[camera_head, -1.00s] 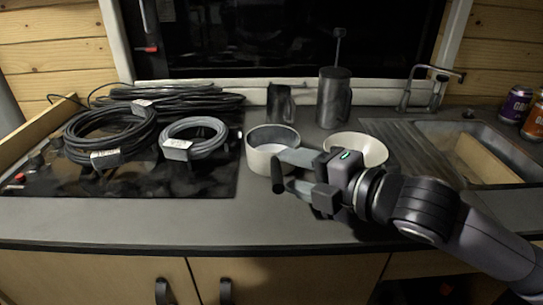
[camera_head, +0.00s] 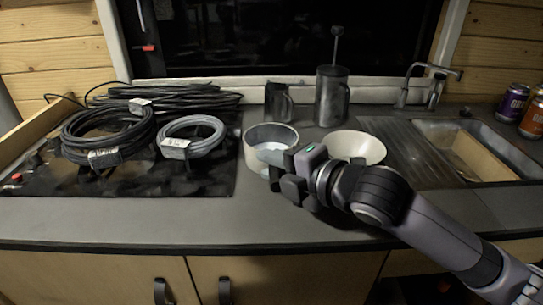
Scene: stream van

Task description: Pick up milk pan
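The milk pan (camera_head: 255,157), a round pan with pale outer walls, stands on the grey counter right of the hob. My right gripper (camera_head: 268,167) is at the pan's near right side, reaching in from the right. One finger overlaps the pan's front wall and rim in the picture. The fingers and wrist cover the dark handle seen earlier, so I cannot tell whether they are closed on it or still apart. My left gripper is not in view.
A white bowl (camera_head: 357,146) stands just right of the pan, behind my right wrist. A dark metal jug (camera_head: 278,103) and a tall press pot (camera_head: 331,97) stand behind. Coiled cables (camera_head: 108,137) cover the hob at left. A sink (camera_head: 470,150) is at right.

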